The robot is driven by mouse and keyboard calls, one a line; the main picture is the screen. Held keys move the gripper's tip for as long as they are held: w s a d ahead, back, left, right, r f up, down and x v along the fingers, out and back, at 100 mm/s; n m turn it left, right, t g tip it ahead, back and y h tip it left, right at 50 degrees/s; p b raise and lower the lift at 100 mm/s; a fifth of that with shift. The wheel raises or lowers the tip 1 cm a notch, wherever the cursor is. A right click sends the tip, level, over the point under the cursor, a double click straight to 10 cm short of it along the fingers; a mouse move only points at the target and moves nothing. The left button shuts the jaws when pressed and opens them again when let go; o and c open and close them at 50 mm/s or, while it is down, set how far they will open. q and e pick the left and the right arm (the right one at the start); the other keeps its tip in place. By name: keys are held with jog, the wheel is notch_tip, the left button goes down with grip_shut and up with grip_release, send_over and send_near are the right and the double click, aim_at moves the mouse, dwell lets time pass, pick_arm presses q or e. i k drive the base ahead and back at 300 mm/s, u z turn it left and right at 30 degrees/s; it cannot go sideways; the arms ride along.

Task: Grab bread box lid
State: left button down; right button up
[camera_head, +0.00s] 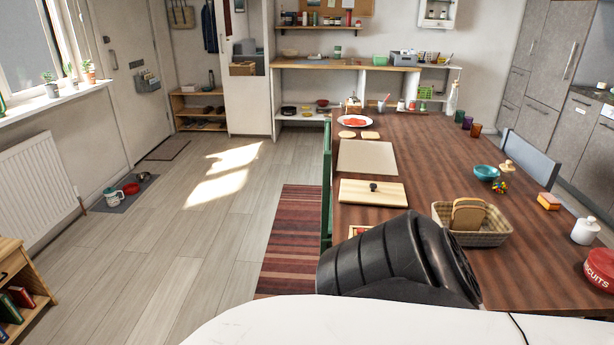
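A flat, light wooden lid (352,193) with a dark round knob (373,187) lies on the dark wooden table. A woven basket-like box (482,239) stands to its right, open at the top, with bread (468,214) in it. A large black ridged part, which looks like a link of my own arm, crosses in front of the table below the lid and hides the table there. Neither of my grippers shows, so nothing can be seen touching the lid.
A beige mat (367,158) lies just beyond the lid. A teal bowl (485,172), a sponge-like block (548,201), a white jar (585,231) and a red biscuit tin (600,269) stand right. A green chair (327,185) lines the table's left edge.

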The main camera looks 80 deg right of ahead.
aim_at(380, 194)
jog(key=z, duration=1.8)
